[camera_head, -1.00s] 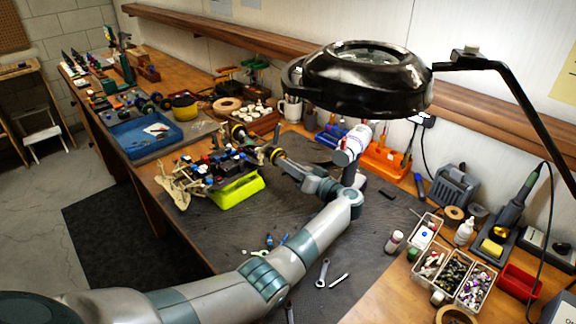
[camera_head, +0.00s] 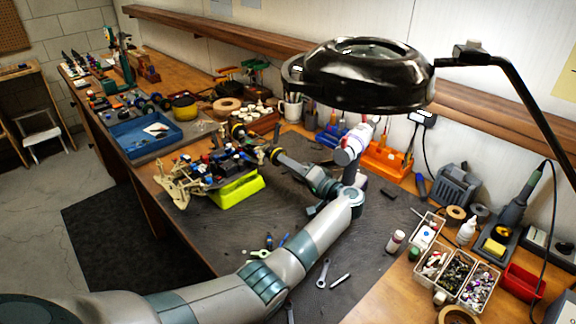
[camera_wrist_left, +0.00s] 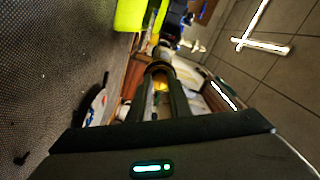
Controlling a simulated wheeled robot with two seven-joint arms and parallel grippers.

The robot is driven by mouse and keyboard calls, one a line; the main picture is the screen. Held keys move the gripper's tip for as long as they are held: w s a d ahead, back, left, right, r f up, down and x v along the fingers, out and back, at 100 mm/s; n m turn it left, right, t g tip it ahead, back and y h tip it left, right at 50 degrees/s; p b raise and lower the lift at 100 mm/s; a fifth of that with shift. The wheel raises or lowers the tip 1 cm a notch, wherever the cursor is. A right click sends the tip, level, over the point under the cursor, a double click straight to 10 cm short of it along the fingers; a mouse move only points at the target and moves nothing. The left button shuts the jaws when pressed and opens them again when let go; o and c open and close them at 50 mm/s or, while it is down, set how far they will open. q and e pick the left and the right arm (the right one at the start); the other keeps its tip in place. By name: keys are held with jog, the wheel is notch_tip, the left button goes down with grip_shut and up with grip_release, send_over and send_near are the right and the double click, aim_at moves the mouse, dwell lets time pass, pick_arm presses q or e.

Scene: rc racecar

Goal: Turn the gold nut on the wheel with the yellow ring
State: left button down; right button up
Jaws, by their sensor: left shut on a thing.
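The RC car (camera_head: 205,170) sits on a bright yellow-green stand (camera_head: 240,187) on the dark mat. A wheel with a yellow ring (camera_head: 275,153) is on the car's right side, facing my left arm. It also shows in the left wrist view (camera_wrist_left: 160,67). My left gripper (camera_head: 282,159) is at this wheel's outer face, pointing along its axle. In the left wrist view the two dark fingers (camera_wrist_left: 161,92) are closed in around a small gold piece (camera_wrist_left: 160,86), the nut. The fingertips hide most of it. My right gripper is out of view.
A black magnifier lamp (camera_head: 362,75) hangs above my left forearm. Wrenches (camera_head: 322,274) and small tools lie on the mat. Parts bins (camera_head: 455,270) stand at the right, a blue tray (camera_head: 145,135) at the left.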

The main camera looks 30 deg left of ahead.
pick_arm(q)
jog(key=shift+m, duration=0.8)
jog(key=c, duration=1.6)
grip_release()
jog(key=shift+d, duration=0.15)
jog(key=b+v, duration=0.1)
jog(key=v, duration=1.6)
jog(key=shift+s, duration=0.15)
jog(key=shift+s+f, duration=0.1)
jog(key=shift+f, duration=0.05)
